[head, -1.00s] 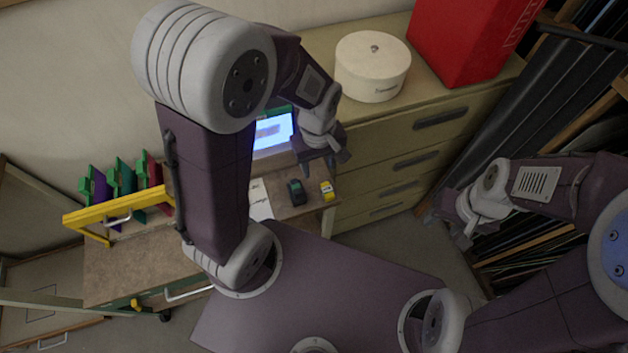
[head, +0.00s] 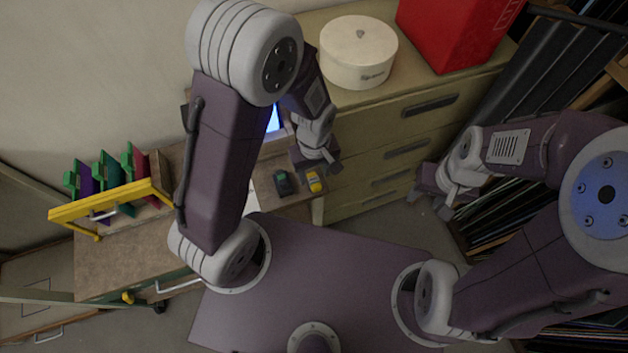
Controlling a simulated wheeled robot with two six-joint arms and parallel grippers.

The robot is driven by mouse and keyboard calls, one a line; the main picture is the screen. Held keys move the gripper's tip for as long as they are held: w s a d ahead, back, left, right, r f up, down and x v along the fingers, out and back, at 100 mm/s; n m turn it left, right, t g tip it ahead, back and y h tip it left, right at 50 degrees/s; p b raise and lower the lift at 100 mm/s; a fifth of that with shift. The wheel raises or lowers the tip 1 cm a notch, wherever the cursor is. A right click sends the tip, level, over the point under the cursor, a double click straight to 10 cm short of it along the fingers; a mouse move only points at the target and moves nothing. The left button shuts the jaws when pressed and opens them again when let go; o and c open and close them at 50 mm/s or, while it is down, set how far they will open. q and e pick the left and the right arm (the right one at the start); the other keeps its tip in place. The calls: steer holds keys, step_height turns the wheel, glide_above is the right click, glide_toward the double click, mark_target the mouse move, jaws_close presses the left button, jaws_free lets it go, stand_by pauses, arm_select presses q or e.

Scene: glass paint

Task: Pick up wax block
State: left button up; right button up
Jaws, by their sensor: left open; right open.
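I cannot tell for certain which is the wax block. My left gripper (head: 316,170) is open and empty, just above the yellow block in the picture and apart from the dark item. Its height above the bench is unclear. My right gripper (head: 430,204) is open and empty, out over the floor in front of the drawers.
A lit screen (head: 273,120) is partly hidden behind my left arm. A yellow-framed rack (head: 110,200) with coloured folders stands left. A drawer cabinet (head: 410,135) carries a round cream box (head: 357,55) and a red box (head: 452,35). Dark panels stand at right.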

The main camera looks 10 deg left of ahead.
mark_target(314, 181)
arm_select(q)
step_height(314, 181, down, 3)
steer(key=shift+s+r, duration=0.1)
steer(key=shift+f, duration=0.2)
jaws_close()
steer(key=shift+r, duration=0.15)
steer(key=shift+r, duration=0.3)
steer(key=r, duration=0.2)
steer(key=d+r, duration=0.1)
steer(key=r, duration=0.1)
steer(key=s+d+r, duration=0.6)
steer(key=d, duration=0.2)
steer(key=shift+d+r, duration=0.15)
steer(key=shift+d, duration=0.25)
